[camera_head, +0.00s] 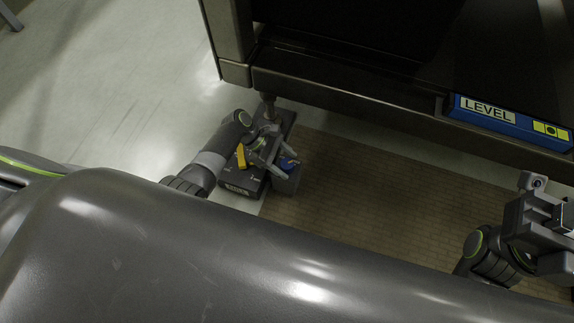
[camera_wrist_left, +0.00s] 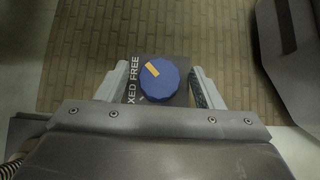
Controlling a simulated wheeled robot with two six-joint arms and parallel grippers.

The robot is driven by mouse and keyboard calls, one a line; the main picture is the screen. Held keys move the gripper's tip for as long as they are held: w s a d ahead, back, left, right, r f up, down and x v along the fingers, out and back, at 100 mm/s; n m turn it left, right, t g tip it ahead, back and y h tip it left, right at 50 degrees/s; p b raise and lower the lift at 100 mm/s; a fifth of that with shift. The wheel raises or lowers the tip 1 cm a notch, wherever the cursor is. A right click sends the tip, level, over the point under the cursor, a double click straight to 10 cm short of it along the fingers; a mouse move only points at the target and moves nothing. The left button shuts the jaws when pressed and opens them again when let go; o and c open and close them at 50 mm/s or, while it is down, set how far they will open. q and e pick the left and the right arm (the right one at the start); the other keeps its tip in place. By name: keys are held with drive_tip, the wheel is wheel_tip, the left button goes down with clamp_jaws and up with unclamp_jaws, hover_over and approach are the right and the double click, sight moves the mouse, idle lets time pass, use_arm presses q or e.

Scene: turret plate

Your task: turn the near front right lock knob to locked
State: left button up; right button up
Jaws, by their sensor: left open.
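A round blue knob (camera_wrist_left: 159,82) with an orange pointer mark (camera_wrist_left: 152,69) sits on a dark block in the left wrist view. The mark lies toward its upper left, nearer the word FREE. White lettering beside the knob reads "XED FREE", partly cut off. In the head view the blue knob (camera_head: 289,163) is partly hidden by my left gripper (camera_head: 281,159). That gripper is open, with one finger on each side of the knob; contact cannot be told. My right gripper (camera_head: 545,222) is at the right edge, away from the knob, its jaws unclear.
A yellow lever (camera_head: 241,156) stands left of the gripper on the same dark unit. A dark frame (camera_head: 340,97) runs above, with a blue LEVEL box (camera_head: 510,120) on it. A brown ribbed mat (camera_head: 385,190) lies open to the right.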

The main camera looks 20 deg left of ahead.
use_arm(q)
drive_tip(key=shift+d+f, duration=0.3)
drive_tip(key=shift+d, duration=0.05)
